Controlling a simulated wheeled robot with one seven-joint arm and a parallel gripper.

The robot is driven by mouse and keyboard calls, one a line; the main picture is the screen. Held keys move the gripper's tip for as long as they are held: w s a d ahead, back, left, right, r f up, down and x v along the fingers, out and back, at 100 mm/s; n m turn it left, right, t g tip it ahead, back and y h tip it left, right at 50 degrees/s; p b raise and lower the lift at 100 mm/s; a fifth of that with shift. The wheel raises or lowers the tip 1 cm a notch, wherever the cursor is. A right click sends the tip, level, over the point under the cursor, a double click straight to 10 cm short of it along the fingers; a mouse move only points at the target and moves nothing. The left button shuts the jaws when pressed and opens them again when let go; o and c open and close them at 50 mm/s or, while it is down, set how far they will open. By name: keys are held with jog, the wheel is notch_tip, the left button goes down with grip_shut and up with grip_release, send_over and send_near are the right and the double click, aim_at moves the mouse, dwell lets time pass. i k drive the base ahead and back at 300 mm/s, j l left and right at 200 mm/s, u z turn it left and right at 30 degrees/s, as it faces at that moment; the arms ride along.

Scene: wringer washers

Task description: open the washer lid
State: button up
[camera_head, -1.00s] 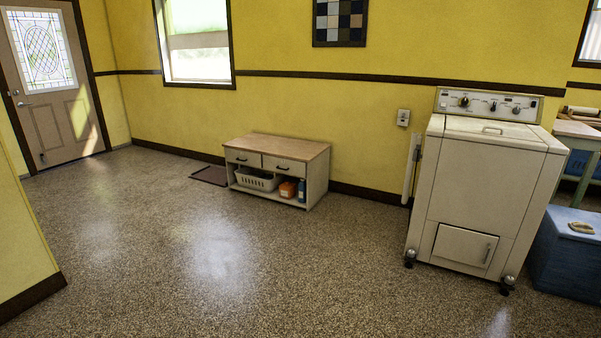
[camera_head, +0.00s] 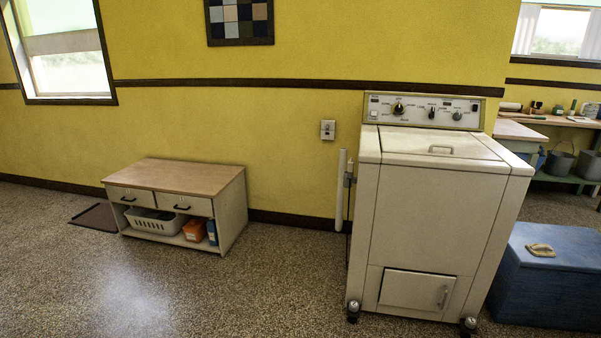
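The washer (camera_head: 432,215) is a cream cabinet on small casters, standing against the yellow wall right of centre. Its lid (camera_head: 405,140) lies shut on the top, with a small handle (camera_head: 441,149) on it. A control panel (camera_head: 424,111) with several dark and grey knobs rises behind the lid. A small door (camera_head: 417,291) with an upright handle is low on the washer's front and looks shut. My gripper is not in view.
A low wooden cabinet (camera_head: 228,203) with drawers and a basket stands to the left. A blue chest (camera_head: 550,285) stands close to the washer's right side. A workbench (camera_head: 550,121) is behind it. The speckled floor (camera_head: 270,300) before the washer is clear.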

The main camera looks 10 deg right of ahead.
aim_at(432, 138)
jog(key=i+l, duration=1)
jog(key=l, duration=0.4)
jog(key=i+l+z, duration=0.15)
jog(key=l, duration=0.25)
jog(key=i+l, duration=0.1)
jog(key=l, duration=0.3)
jog(key=i+j, duration=0.1)
jog(key=j, duration=0.3)
